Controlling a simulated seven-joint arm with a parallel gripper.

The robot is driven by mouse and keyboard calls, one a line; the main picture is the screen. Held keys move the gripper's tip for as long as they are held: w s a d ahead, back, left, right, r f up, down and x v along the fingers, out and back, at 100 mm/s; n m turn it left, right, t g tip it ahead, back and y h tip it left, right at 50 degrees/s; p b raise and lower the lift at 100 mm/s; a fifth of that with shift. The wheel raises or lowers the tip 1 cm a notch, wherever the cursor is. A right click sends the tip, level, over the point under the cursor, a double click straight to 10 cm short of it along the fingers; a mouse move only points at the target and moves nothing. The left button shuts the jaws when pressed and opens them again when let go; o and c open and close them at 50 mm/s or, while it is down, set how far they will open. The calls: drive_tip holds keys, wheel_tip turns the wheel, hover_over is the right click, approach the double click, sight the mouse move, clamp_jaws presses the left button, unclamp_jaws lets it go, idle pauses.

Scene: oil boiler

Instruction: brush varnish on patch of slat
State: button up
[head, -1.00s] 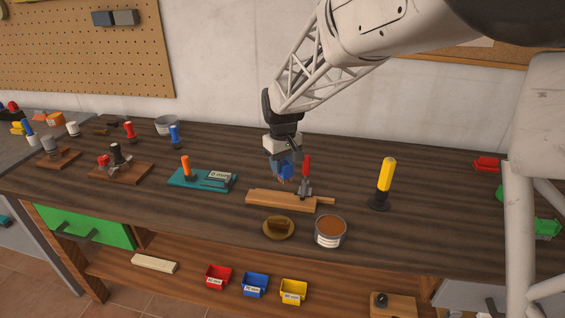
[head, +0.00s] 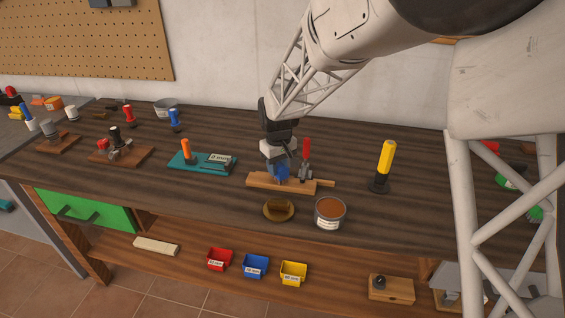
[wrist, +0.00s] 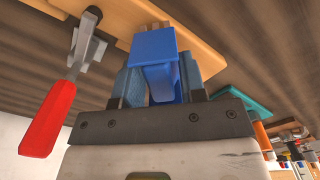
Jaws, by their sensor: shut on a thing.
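The slat (head: 262,183) is a light wooden board lying on the dark bench, with a red-handled clamp (head: 306,152) on its right part. My gripper (head: 281,170) is over the slat, left of the clamp, shut on a blue-handled brush. The brush's blue handle (wrist: 154,50) shows between my fingers in the wrist view, close to the slat (wrist: 190,30). I cannot make out the patch. An open can of brown varnish (head: 330,212) stands in front of the slat's right end.
A round brown dish (head: 266,209) holding a dark block sits left of the can. An upright yellow-handled tool (head: 385,168) stands to the right. A teal board (head: 184,160) with an orange handle lies to the left. Bare bench lies behind the slat.

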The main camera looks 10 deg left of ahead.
drive_tip(key=shift+a+f, duration=0.15)
drive_tip(key=shift+a, duration=0.45)
drive_tip(key=shift+a+f, duration=0.15)
drive_tip(key=shift+a, duration=3.65)
drive_tip(key=shift+d, duration=5)
drive_tip(key=shift+r, duration=4.05)
drive_tip(key=shift+f, duration=0.15)
drive_tip(key=shift+a+f, duration=0.2)
drive_tip(key=shift+f, duration=0.85)
drive_tip(key=shift+a+f, duration=0.2)
drive_tip(key=shift+f, duration=0.85)
drive_tip(key=shift+a+f, duration=0.2)
drive_tip(key=shift+f, duration=0.85)
drive_tip(key=shift+f, duration=0.8)
